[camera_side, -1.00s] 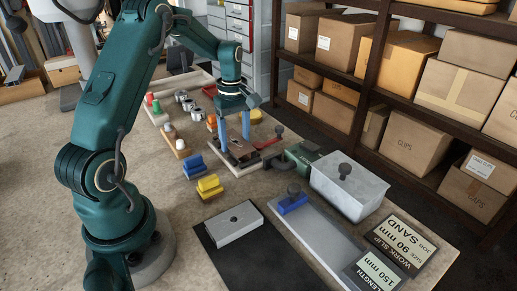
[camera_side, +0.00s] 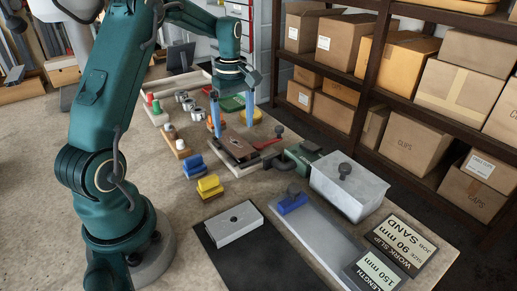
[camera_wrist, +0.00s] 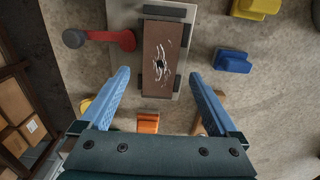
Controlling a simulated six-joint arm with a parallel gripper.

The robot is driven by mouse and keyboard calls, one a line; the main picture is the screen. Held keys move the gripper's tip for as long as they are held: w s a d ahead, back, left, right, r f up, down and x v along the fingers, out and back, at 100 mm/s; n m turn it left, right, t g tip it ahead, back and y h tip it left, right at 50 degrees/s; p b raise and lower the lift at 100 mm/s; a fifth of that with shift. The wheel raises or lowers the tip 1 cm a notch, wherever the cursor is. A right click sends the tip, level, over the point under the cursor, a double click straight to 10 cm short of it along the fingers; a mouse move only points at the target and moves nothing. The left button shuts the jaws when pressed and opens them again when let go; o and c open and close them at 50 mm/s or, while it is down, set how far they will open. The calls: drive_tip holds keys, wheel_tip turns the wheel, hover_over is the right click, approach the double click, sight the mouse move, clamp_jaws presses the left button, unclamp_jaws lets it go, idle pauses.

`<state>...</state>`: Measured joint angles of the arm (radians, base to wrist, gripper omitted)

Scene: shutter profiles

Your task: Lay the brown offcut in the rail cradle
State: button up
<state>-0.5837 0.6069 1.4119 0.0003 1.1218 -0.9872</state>
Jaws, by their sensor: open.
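The brown offcut (camera_wrist: 163,50) lies flat on the grey plate of the rail cradle (camera_wrist: 124,70), among short black stops, in the wrist view. Pale scratch-like marks and a dark spot show on its top. In the side view the offcut (camera_side: 237,148) sits on the cradle beyond the yellow block. My gripper (camera_side: 232,128) is open and above the offcut, clear of it. In the wrist view its two blue fingers (camera_wrist: 160,98) are wide apart with nothing between them. Whether the offcut touches every stop is too small to tell.
A red lever (camera_wrist: 105,37) with a dark knob is beside the cradle. Blue (camera_wrist: 232,61) and yellow (camera_wrist: 258,6) blocks stand on the other side. A grey bin (camera_side: 348,187) and a pale slotted block (camera_side: 234,222) are nearer the side camera. Bare bench lies left of the blocks.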

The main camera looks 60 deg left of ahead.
wheel_tip(320, 180, up, 7)
drive_tip(key=s+d+r+m+t, duration=0.1)
drive_tip(key=s+d+r+m, duration=0.2)
drive_tip(key=d+m, duration=0.25)
drive_tip(key=s+d+r+m+t, duration=0.2)
drive_tip(key=d+m, duration=0.2)
drive_tip(key=d, duration=0.3)
drive_tip(key=s+d+f+m+t, duration=0.2)
drive_tip(key=s+d+f+m, duration=0.1)
drive_tip(key=s+d+m, duration=0.3)
drive_tip(key=s+m, duration=0.2)
drive_tip(key=s, duration=0.1)
drive_tip(key=shift+d+f+t, duration=0.2)
drive_tip(key=shift+d+t, duration=0.1)
